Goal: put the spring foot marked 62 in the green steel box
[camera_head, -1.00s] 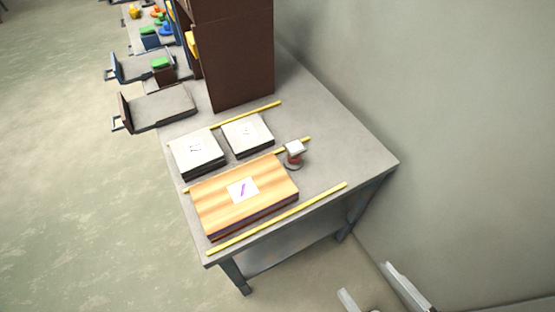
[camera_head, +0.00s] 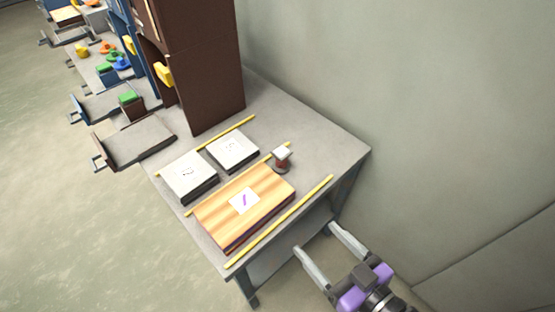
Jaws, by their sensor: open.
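A small part with a pale top and a reddish-brown body (camera_head: 282,158) stands upright on the grey table. It may be a spring foot, but no number on it is readable. My gripper (camera_head: 322,240) is open and empty at the lower right, in front of the table's near edge and apart from everything on it. I cannot make out a green steel box; only small green items (camera_head: 128,97) show at the far left, too small to tell.
A wooden block with a marked label (camera_head: 222,222) and two grey-white slabs (camera_head: 190,180) (camera_head: 233,152) lie on the table (camera_head: 335,150) between yellow strips (camera_head: 285,222). A tall brown cabinet (camera_head: 205,75) stands behind. Open drawers or trays (camera_head: 138,145) jut out left. A wall borders the right.

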